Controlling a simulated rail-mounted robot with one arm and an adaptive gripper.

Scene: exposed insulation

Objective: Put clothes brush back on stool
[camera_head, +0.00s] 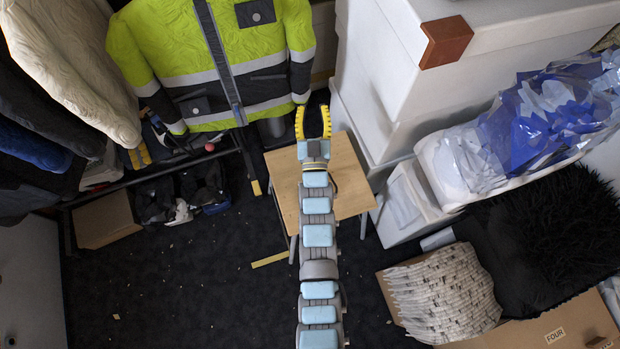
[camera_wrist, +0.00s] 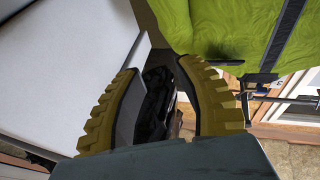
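My gripper (camera_head: 313,108) has yellow ribbed fingers and is above the far edge of the stool (camera_head: 352,180), near the hanging jacket. The stool has a square light-wood top, and my arm covers its middle. In the wrist view my gripper (camera_wrist: 160,66) shows its two fingers standing apart. Dark, unclear shapes and a small brownish patch show through the gap; I cannot tell whether they are near or far. I cannot make out a clothes brush for certain in either view.
A yellow-green jacket (camera_head: 185,60) hangs behind my gripper. White boxes (camera_head: 385,90) stand close on the right. Dark clothes (camera_head: 45,100) hang at the left above an open cardboard box (camera_head: 105,220). Paper stacks (camera_head: 445,290) lie at lower right. Dark floor (camera_head: 190,280) is mostly clear at lower left.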

